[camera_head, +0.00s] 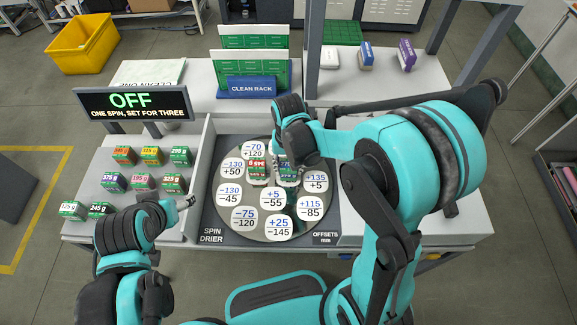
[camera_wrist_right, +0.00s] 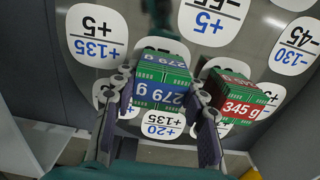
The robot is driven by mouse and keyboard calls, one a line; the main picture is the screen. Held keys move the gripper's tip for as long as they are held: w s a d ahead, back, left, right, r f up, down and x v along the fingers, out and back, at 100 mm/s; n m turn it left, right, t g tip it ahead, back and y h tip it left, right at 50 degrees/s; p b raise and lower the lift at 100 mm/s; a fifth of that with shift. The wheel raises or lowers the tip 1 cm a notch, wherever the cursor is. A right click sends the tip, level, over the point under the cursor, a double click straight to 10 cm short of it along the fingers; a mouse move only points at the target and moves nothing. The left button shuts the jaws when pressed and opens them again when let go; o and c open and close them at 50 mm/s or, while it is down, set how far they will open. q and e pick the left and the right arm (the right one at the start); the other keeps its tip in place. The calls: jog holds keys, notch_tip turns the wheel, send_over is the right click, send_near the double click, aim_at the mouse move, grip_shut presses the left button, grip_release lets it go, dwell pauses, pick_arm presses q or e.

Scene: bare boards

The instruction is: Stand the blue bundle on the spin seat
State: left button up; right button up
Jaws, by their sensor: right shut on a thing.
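The blue bundle (camera_wrist_right: 158,88), a green block stack with a blue band reading 279 g, sits between the fingers of my right gripper (camera_head: 289,158) over the spin drier's round plate (camera_head: 252,205). The gripper is shut on it; the bundle shows partly below the fingers in the head view (camera_head: 287,174). I cannot tell whether its base touches the plate. A seat label reading +20 +135 shows just below it in the right wrist view. A red-banded bundle (camera_wrist_right: 238,98), 345 g, stands close on its right there. My left gripper (camera_head: 187,202) is at the left table's edge; its jaw state is unclear.
Several green bundles with coloured labels stand on the left table (camera_head: 80,182). A black sign (camera_head: 132,102) reads OFF. The clean rack (camera_head: 250,86) stands behind the plate. Several white seat labels on the plate's near part are bare.

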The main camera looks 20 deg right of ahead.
jog(key=shift+f, duration=0.25)
jog(key=o, duration=1.4)
jog(key=shift+o, duration=0.2)
notch_tip(320, 180, up, 10)
jog(key=p, duration=0.7)
jog(key=shift+r+p, duration=0.1)
jog(key=shift+p, duration=0.3)
